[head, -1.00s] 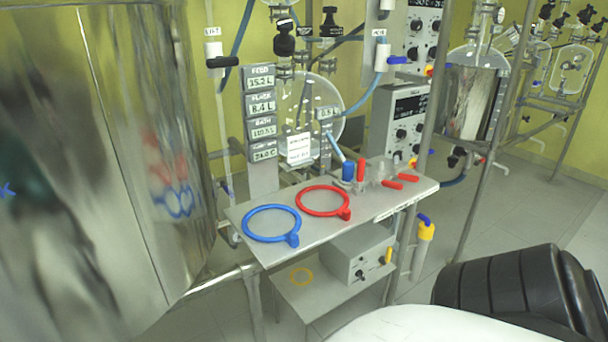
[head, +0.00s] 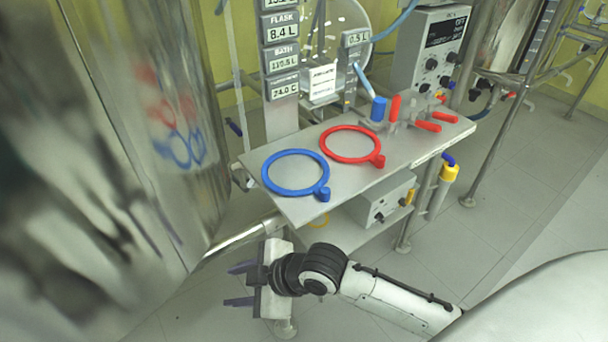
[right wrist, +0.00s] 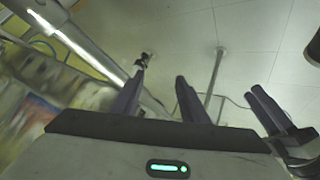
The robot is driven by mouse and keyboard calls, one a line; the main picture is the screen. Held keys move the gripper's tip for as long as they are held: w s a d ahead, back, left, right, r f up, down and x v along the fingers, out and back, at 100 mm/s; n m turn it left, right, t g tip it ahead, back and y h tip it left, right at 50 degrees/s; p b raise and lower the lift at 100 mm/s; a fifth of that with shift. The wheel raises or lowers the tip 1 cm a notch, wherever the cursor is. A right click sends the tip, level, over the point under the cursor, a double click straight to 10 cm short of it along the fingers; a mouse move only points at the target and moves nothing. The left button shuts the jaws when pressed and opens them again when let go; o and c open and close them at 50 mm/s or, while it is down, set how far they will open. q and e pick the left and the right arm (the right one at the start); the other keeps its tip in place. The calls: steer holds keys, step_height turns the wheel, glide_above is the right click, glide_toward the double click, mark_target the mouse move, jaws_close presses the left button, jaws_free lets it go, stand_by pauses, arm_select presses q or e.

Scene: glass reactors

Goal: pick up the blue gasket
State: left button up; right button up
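The blue gasket (head: 322,194), a ring with a small knob, lies flat on the left part of the metal shelf (head: 312,215) in the head view. My right gripper (head: 238,286) is below and to the left of the shelf in the picture, apart from the gasket. Its fingers point left, spread apart with nothing between them. In the right wrist view the fingers (right wrist: 160,90) also stand apart, over the floor. I cannot make out the blue gasket in that view.
A red gasket (head: 379,161) lies right beside the blue one. Blue and red fittings (head: 378,109) stand at the back of the shelf. A large shiny vessel (head: 130,190) is close on the left. A grey box (head: 385,200) sits under the shelf.

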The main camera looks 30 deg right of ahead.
steer(key=w+d+r+n+g+h, duration=0.1)
steer(key=w+r+n, duration=0.2)
steer(key=r+n, duration=0.25)
steer(key=n+g+h+b, duration=0.2)
steer(key=n+g+h, duration=0.1)
steer(key=n+h, duration=0.6)
glide_toward(325, 189)
steer(key=shift+w+d+f+n+y, duration=0.2)
steer(key=shift+w+d+f+y, duration=0.1)
steer(key=shift+f, duration=0.3)
steer(key=shift+w+d+f+n+y, duration=0.15)
steer(key=shift+d+f+y, duration=0.2)
steer(key=shift+f, duration=0.3)
steer(key=x, duration=0.2)
steer(key=b+x, duration=0.1)
steer(key=x, duration=0.1)
steer(key=shift+s+d+f, duration=0.15)
steer(key=shift+s+d, duration=0.05)
steer(key=shift+d, duration=0.1)
steer(key=shift+w+d+f, duration=0.1)
steer(key=shift+w+f, duration=0.1)
steer(key=shift+f, duration=0.2)
steer(key=shift+t, duration=0.3)
steer(key=c, duration=0.9)
arm_select(q)
steer(key=shift+w+d+f, duration=0.45)
steer(key=shift+w+f, duration=0.05)
steer(key=shift+f, duration=0.25)
arm_select(e)
jaws_close()
